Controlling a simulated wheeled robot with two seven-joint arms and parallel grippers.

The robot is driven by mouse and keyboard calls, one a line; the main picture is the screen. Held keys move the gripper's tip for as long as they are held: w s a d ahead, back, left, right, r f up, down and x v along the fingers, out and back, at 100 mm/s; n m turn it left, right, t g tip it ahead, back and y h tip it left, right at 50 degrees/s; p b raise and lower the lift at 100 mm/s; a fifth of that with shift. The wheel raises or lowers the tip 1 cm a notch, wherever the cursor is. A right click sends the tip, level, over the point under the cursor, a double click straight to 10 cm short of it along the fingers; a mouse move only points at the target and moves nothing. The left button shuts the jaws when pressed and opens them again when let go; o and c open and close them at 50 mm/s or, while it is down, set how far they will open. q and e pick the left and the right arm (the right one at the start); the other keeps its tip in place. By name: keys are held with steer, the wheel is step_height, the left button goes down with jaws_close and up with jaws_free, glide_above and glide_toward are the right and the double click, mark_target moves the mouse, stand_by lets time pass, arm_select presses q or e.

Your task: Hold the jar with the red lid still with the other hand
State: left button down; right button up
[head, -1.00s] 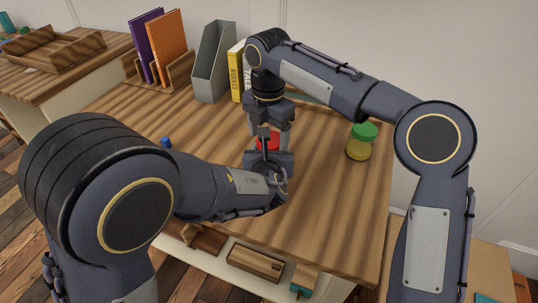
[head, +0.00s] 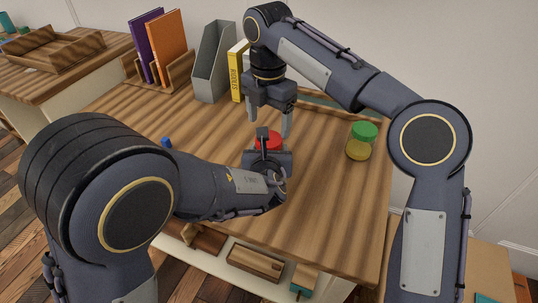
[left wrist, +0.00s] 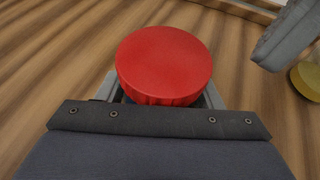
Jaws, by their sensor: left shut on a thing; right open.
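The jar's red lid (head: 268,141) shows on the plank-topped desk in the head view. It fills the middle of the left wrist view (left wrist: 165,62), and the jar's body is almost wholly hidden below it. My left gripper (head: 267,158) is shut on the jar, with its fingers on either side just under the lid. My right gripper (head: 270,126) is open and points down above and behind the lid, apart from it as far as I can tell. One of its fingers shows at the upper right of the left wrist view.
A green lid (head: 364,130) and a yellow round part (head: 358,149) stand to the right. A small blue thing (head: 166,142) lies to the left. A grey file holder (head: 212,65), a yellow book (head: 236,72) and a bookstand line the back. The desk's front right is clear.

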step_height(320, 180, up, 3)
steer(key=n, duration=0.3)
steer(key=shift+r, duration=0.2)
steer(key=shift+f, duration=0.15)
steer(key=shift+f, duration=3.9)
steer(key=shift+c, duration=0.3)
steer(key=c, duration=0.9)
arm_select(q)
steer(key=shift+d, duration=0.1)
arm_select(e)
steer(key=m, duration=0.3)
steer(key=o, duration=1.1)
steer(key=shift+c, duration=0.2)
